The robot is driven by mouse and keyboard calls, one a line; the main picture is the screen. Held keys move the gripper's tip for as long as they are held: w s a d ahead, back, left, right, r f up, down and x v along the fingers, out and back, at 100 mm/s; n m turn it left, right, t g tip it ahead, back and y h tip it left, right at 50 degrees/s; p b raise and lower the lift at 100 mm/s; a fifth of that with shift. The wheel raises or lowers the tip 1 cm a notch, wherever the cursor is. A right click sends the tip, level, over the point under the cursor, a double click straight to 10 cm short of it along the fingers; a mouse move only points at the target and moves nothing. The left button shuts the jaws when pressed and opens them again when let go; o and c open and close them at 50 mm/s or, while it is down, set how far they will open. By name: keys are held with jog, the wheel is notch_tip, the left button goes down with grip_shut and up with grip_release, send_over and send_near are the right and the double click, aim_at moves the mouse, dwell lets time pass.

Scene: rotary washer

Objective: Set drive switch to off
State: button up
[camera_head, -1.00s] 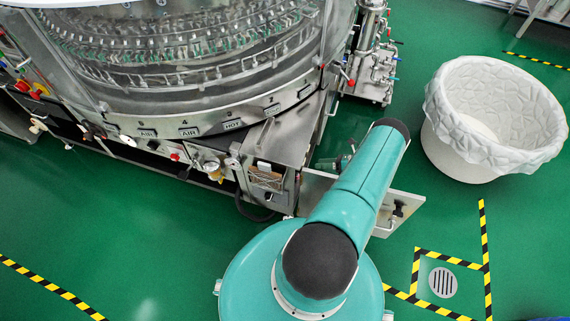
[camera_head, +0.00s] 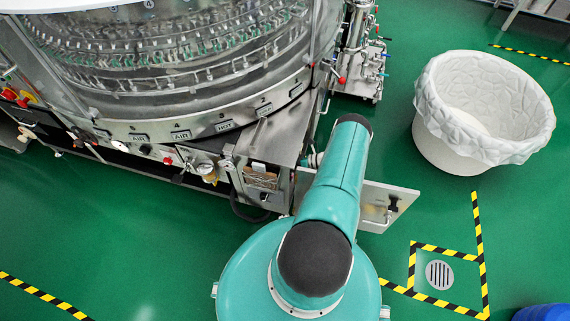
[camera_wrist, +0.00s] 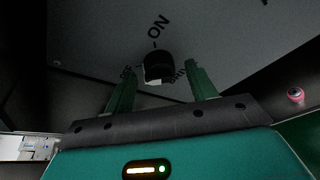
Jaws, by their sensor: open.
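The drive switch (camera_wrist: 158,67) shows in the wrist view as a dark knob with a pale face on a grey panel. The word ON is printed above it, and smaller lettering sits at its lower left and right, partly hidden. My gripper (camera_wrist: 160,82) is open, with one green finger on each side of the knob and just below it in the picture. I cannot tell whether the fingers touch it. In the head view my arm hides the gripper and the switch.
The round washer (camera_head: 180,125) with its steel rim fills the upper left. An open panel door (camera_head: 375,205) stands right of my arm. A white lined bin (camera_head: 485,110) stands at the right. A pink-red button (camera_wrist: 296,95) shows in the wrist view. Green floor is free at lower left.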

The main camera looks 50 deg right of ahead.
jog(key=shift+w+a, duration=0.15)
jog(key=shift+w, duration=0.05)
jog(key=shift+c, duration=0.5)
jog(key=c, duration=0.9)
jog(key=shift+n+h, duration=0.3)
jog(key=shift+n, duration=0.3)
jog(key=o, duration=1)
jog(key=shift+s, duration=0.15)
jog(key=v, duration=1.3)
jog(key=shift+s, duration=0.3)
